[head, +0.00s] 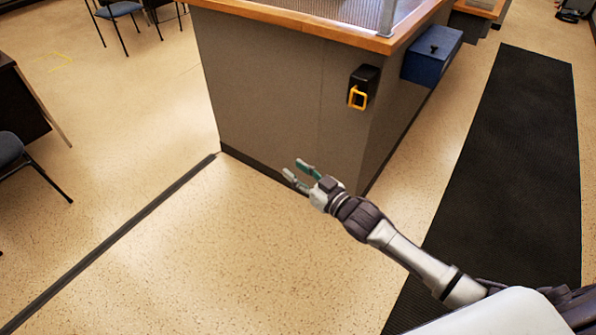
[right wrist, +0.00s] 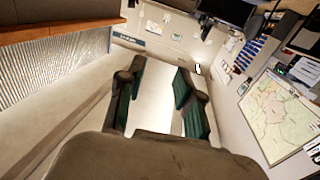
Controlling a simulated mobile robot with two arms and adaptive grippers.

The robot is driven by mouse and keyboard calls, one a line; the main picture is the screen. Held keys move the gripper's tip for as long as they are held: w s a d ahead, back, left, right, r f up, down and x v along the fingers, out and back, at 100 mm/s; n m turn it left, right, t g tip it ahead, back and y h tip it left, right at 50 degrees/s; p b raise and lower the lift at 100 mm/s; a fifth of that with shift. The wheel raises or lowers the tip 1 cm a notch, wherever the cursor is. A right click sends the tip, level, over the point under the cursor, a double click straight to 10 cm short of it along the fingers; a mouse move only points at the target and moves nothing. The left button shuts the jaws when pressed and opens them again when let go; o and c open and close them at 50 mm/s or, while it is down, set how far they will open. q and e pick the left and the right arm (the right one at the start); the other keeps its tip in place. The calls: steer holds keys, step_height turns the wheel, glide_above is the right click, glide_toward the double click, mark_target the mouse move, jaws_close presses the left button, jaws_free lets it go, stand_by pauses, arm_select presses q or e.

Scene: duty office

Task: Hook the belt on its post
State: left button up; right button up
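A black wall unit with a yellow-orange loop (head: 357,97) hanging at its front is fixed to the grey counter's side, near the corner; it looks like the belt's housing and end piece. No belt is seen stretched out from it. I cannot make out a post in either view. My right gripper (head: 294,169) is open and empty, in front of the counter, lower in the picture than the loop and to its left, apart from it. In the right wrist view its two green-padded fingers (right wrist: 159,78) stand apart with nothing between them. My left gripper is not in view.
The grey counter (head: 275,100) has a wooden top edge. A blue box (head: 431,56) is mounted on its right side. A black mat (head: 510,150) lies at right. A dark floor strip (head: 120,235) runs at left. Chairs (head: 120,10) stand far back; the floor between is clear.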

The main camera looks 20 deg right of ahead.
jaws_close()
steer(key=c, duration=0.6)
jaws_free()
steer(key=o, duration=0.6)
steer(key=v, duration=1.2)
steer(key=shift+c, duration=0.3)
